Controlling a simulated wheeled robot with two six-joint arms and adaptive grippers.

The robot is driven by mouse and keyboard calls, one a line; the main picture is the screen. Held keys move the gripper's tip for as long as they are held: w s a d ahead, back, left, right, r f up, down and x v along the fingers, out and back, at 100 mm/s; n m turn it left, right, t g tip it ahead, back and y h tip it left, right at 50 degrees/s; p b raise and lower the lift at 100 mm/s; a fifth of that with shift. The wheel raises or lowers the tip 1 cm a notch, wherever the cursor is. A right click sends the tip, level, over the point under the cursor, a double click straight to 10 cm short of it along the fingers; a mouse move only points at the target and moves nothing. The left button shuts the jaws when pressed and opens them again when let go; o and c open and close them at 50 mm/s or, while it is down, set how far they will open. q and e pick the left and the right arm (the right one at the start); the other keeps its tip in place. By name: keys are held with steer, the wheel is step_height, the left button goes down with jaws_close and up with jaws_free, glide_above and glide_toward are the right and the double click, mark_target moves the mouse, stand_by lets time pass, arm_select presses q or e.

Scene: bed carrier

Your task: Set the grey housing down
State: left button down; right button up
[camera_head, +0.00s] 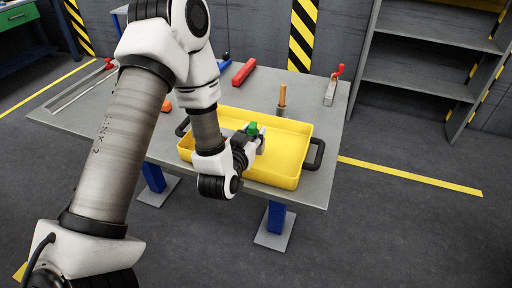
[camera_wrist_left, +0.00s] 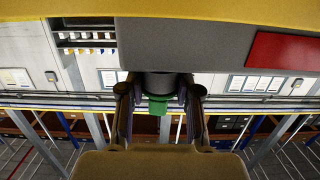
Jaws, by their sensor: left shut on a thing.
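My left gripper (camera_head: 256,139) is over the yellow tray (camera_head: 304,160), near the middle of the tray. It is shut on a small part with a green end (camera_head: 252,128). In the left wrist view, the two fingers of the left gripper (camera_wrist_left: 160,100) close from both sides on a dark grey body, which I take as the grey housing (camera_wrist_left: 160,83). The green piece (camera_wrist_left: 158,105) shows just below it. The fingers cover much of the housing, and I cannot tell whether it touches the tray floor. My right gripper is not in view.
The tray stands on a grey table (camera_head: 322,186) and has black handles (camera_head: 315,153). Metal shelves (camera_head: 420,75) are at the right. The tray's right part is empty.

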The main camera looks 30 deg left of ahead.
arm_select(q)
step_height(320, 180, down, 5)
steer(key=shift+d+r, duration=0.1)
steer(key=shift+d, duration=0.05)
steer(key=c, duration=0.8)
jaws_free()
